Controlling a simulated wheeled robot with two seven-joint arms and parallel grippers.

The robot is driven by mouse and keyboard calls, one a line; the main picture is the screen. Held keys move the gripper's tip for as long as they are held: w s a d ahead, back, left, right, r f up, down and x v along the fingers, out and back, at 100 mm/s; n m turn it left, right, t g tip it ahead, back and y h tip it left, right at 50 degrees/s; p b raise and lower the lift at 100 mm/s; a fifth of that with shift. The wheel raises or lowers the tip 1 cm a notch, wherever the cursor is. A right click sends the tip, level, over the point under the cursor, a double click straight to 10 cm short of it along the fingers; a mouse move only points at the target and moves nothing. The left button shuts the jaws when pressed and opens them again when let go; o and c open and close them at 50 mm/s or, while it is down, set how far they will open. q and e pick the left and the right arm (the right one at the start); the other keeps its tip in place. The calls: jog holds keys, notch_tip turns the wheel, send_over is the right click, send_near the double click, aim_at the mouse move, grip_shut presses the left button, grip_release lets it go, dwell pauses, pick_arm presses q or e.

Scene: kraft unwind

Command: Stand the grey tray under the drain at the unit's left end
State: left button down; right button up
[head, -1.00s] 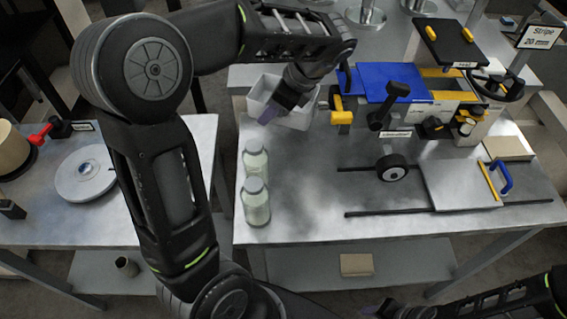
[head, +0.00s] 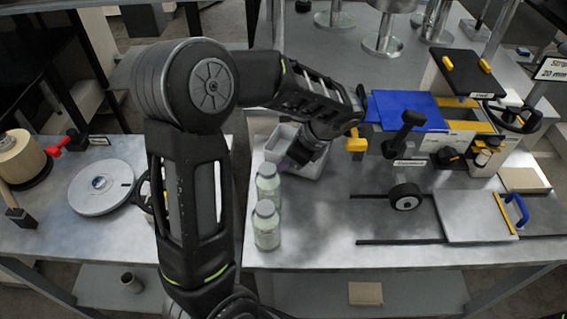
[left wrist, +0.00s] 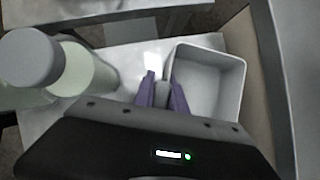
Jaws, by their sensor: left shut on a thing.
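The grey tray (head: 274,147) is a pale open-topped bin near the back left of the steel bench, just left of the unit. My left gripper (head: 299,157) reaches down over it and partly hides it. In the left wrist view the purple fingertips (left wrist: 163,92) are shut on the near left wall of the tray (left wrist: 207,85), which looks upright and empty. I cannot tell whether it rests on the bench. A yellow fitting (head: 356,141) that looks like the drain is at the unit's left end, just right of the tray. My right gripper is out of view.
Two capped bottles (head: 267,225) stand in front of the tray, close to my left arm; they also show in the left wrist view (left wrist: 75,70). The unit with its blue plate (head: 405,110) fills the back right. The bench front between bottles and rails (head: 395,241) is clear.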

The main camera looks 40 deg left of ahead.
pick_arm(q)
jog(key=shift+f, duration=0.45)
jog(key=shift+f, duration=0.1)
jog(key=c, duration=1.4)
grip_release()
jog(key=shift+o, duration=0.2)
jog(key=s+v, duration=0.1)
jog(key=v, duration=0.6)
jog(key=shift+w+d+r+b, duration=0.15)
jog(key=shift+w+r+b, duration=0.2)
jog(key=shift+w, duration=0.15)
jog(key=shift+o, duration=0.2)
